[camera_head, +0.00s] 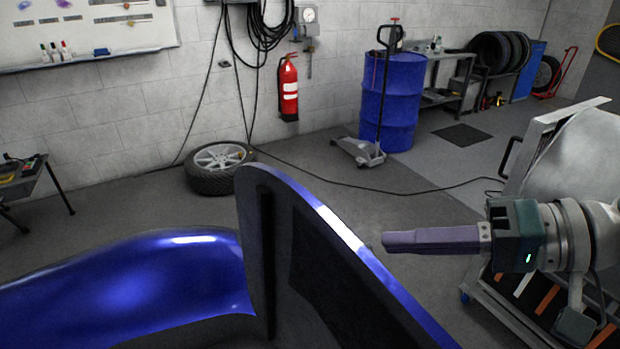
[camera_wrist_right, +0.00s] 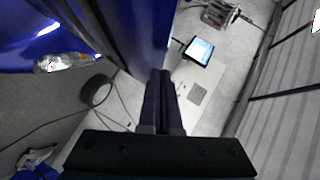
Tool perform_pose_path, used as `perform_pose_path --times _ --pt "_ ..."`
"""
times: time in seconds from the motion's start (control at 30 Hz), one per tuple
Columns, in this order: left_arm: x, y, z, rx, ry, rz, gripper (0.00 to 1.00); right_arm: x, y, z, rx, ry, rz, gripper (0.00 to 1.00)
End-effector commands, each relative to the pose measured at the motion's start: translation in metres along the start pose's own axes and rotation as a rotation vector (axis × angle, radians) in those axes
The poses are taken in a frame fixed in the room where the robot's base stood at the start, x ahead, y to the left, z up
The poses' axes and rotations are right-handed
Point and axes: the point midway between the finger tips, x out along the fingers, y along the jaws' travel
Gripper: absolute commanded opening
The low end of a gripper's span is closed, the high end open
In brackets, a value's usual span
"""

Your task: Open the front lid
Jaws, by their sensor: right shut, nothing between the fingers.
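The front lid (camera_head: 335,228) of the blue car stands raised and steeply tilted in the head view. Its dark inner side and its blue edge show; its lower end runs out of the frame. The blue car body (camera_head: 130,280) lies to its left. My right gripper (camera_head: 388,242) comes in from the right, with its purple fingers shut and empty. Their tips are just right of the lid's edge in the picture; I cannot tell the gap in depth. The shut fingers (camera_wrist_right: 160,78) also show in the right wrist view, with blue bodywork above. My left gripper is not in view.
A wheel (camera_head: 218,165) lies on the floor by the wall. A pallet-jack-like trolley (camera_head: 362,150) stands before a blue drum (camera_head: 392,100). A cart with a pale panel (camera_head: 575,160) stands at the right, behind my right arm. The floor between is mostly clear, with a cable across it.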

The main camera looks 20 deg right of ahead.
Motion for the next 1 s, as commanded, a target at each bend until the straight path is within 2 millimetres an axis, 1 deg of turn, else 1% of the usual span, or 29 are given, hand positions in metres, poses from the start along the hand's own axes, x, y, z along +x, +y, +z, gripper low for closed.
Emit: perform_pose_path --times 0.03,0.13,0.47,0.57,0.67,0.77,0.9,1.0 --pt "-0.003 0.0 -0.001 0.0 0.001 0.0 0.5 0.003 -0.002 0.002 0.0 0.001 -0.001 0.0" --pt "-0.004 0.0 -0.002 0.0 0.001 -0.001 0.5 0.006 -0.001 0.006 -0.001 0.0 0.0 0.0" --pt "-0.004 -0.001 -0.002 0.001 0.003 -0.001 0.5 0.007 0.0 0.007 -0.001 0.0 0.0 0.0" --pt "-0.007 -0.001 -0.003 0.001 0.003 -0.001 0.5 0.01 -0.004 0.011 0.001 -0.001 -0.002 0.0" --pt "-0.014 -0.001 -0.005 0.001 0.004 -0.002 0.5 0.022 -0.015 0.023 0.003 -0.004 -0.003 0.0" --pt "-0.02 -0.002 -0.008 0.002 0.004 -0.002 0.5 0.038 -0.028 0.039 0.003 -0.003 -0.004 0.0" --pt "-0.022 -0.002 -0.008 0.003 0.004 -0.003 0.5 0.059 -0.04 0.06 0.004 -0.003 -0.004 0.0" --pt "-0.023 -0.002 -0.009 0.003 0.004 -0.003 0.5 0.068 -0.046 0.068 0.002 -0.002 -0.003 0.0"
